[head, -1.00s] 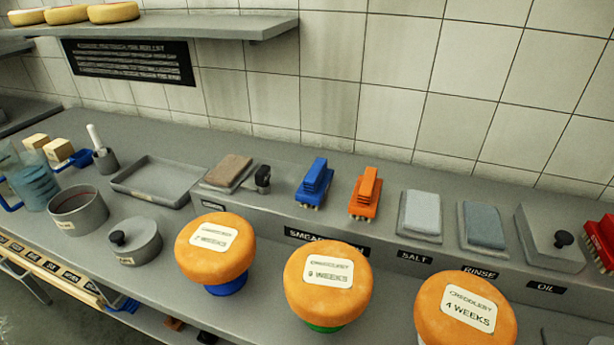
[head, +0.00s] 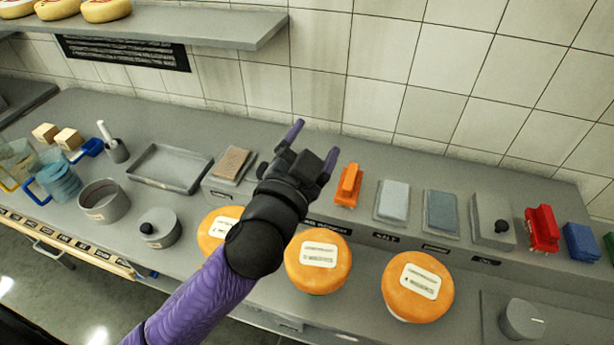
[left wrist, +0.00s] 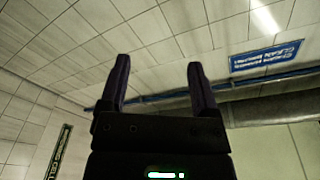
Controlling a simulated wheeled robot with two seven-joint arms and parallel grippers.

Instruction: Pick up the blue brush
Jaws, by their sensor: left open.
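My left gripper (head: 313,146) is over the counter's raised ledge, open and empty, its purple fingers pointing up and away. The left wrist view shows the open fingers (left wrist: 158,66) against the tiled wall and ceiling, with no brush between them. The blue brush that stood left of the orange brush (head: 348,186) is hidden behind my left gripper and wrist in the head view. I cannot see my right gripper.
Orange cheese wheels (head: 318,262) stand in front of the ledge, close below my left arm. Right of the orange brush are a pale pad (head: 393,200), a blue-grey pad (head: 440,212), a lidded box (head: 492,222), a red brush (head: 542,230) and another blue item (head: 581,242).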

